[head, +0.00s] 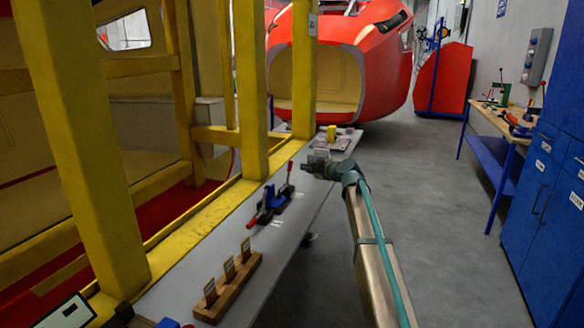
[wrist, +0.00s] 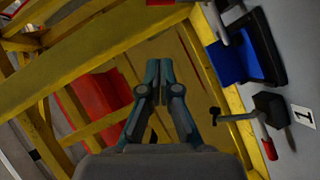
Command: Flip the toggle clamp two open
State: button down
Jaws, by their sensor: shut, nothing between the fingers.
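A blue and black toggle clamp fixture (head: 274,203) sits on the grey shelf. A red handle (head: 253,219) lies low at its near end, by a small label that seems to read II. Another red-tipped handle (head: 290,168) stands upright at the far end. My gripper (head: 307,167) is above the shelf, just right of the upright handle. In the wrist view, my gripper (wrist: 165,65) is shut and empty. A black clamp (wrist: 268,104) by a label like I and a blue block (wrist: 246,52) lie to its right, apart from the fingers.
Yellow frame posts (head: 250,90) rise along the shelf's left side. A wooden rack (head: 228,288) with several upright pieces stands nearer. A yellow item (head: 331,133) sits at the shelf's far end. The grey floor (head: 440,210) to the right is open before the blue cabinets (head: 545,200).

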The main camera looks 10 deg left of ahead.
jog(key=w+d+f+p+x, duration=0.1)
jog(key=d+p+x, duration=0.1)
jog(key=x, duration=1.1)
jog(key=shift+w+p, duration=0.35)
jog(key=shift+p, duration=0.55)
jog(key=shift+d, duration=0.2)
